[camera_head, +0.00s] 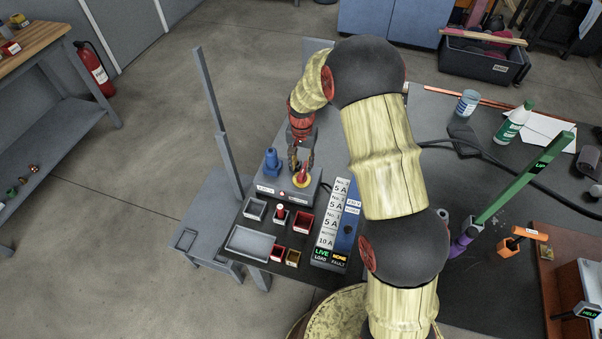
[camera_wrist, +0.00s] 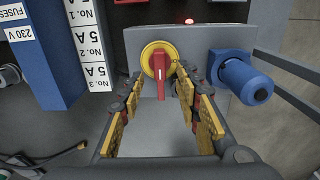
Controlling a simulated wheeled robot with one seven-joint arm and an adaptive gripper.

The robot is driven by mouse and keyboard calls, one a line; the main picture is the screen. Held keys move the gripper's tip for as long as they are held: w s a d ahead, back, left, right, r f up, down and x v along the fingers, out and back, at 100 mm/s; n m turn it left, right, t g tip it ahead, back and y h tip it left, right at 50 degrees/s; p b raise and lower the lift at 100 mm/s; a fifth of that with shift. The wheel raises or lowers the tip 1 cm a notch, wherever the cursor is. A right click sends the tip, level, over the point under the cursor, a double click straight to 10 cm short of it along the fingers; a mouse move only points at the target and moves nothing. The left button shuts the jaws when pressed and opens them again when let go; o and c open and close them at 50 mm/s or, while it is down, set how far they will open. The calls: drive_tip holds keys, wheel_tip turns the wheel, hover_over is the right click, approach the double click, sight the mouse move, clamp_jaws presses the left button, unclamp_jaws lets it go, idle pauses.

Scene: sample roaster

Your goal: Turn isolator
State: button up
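The isolator is a red handle (camera_wrist: 159,72) on a round yellow plate (camera_wrist: 149,54), on the face of a grey box (camera_wrist: 200,45). In the head view the isolator (camera_head: 301,180) sits on top of the grey box at the table's left part, with my gripper (camera_head: 301,160) right over it. In the wrist view my gripper (camera_wrist: 163,110) is open, its yellow-padded fingers on either side of the handle with a gap to each. The red handle points along the gripper's direction. Contact with the handle is not visible.
A blue connector (camera_wrist: 240,78) sticks out beside the isolator; it shows in the head view too (camera_head: 271,160). A fuse panel (camera_head: 338,222) with labels stands at the right. Small trays (camera_head: 250,242) lie in front. A grey post (camera_head: 216,120) rises at the left.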

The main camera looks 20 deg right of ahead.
sight(302, 173)
wheel_tip(302, 173, down, 6)
drive_tip(key=shift+f+b, duration=0.15)
drive_tip(key=shift+b, duration=0.55)
drive_tip(key=c, duration=0.3)
clamp_jaws()
